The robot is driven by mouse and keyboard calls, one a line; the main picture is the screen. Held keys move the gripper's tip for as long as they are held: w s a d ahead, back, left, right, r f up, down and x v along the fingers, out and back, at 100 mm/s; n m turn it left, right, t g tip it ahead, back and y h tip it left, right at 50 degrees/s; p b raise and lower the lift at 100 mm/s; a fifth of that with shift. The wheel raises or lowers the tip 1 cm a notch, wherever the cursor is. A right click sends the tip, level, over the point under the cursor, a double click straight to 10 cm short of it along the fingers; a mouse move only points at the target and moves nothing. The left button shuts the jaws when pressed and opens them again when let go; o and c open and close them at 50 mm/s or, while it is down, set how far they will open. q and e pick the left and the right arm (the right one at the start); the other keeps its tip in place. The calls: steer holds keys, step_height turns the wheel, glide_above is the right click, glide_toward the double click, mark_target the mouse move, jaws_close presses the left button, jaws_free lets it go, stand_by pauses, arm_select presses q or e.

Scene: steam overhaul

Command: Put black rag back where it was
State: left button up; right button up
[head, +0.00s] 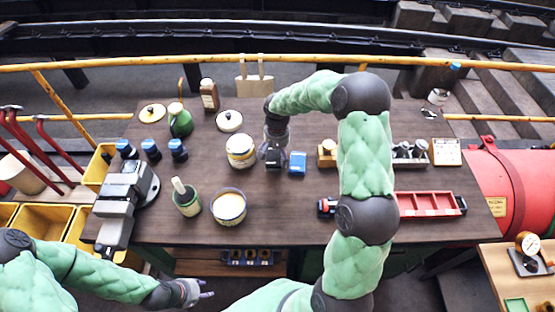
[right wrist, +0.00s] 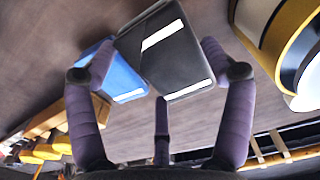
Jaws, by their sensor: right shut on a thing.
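The black rag (head: 273,160) is a dark folded block with white bands, at the middle of the brown table. In the right wrist view the black rag (right wrist: 170,55) sits between the fingers of my right gripper (right wrist: 160,80). My right gripper (head: 275,143) comes down over it from above and is shut on it. A blue rag (head: 297,163) lies close to its right, and it also shows in the right wrist view (right wrist: 112,72). I cannot tell whether the black rag touches the table. My left gripper (head: 193,292) is empty below the table's front edge, its fingers apart.
A yellow-banded tin (head: 240,152) stands just left of the black rag. A bowl (head: 229,208) and a green cup (head: 187,202) stand front left. A red tray (head: 428,204) lies front right. My right arm crosses the table's right half. The front middle is clear.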

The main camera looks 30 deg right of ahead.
mark_target(277, 155)
steer(key=shift+w+d+f, duration=0.1)
steer(key=shift+f, duration=0.85)
steer(key=shift+w+d+f, duration=0.1)
steer(key=shift+f, duration=0.8)
steer(key=shift+b, duration=0.3)
steer(key=shift+f, duration=0.2)
steer(key=o, duration=0.9)
steer(key=shift+r, duration=0.1)
steer(key=shift+r, duration=0.35)
step_height(277, 155, up, 12)
steer(key=shift+f+p, duration=0.2)
steer(key=shift+p, duration=0.65)
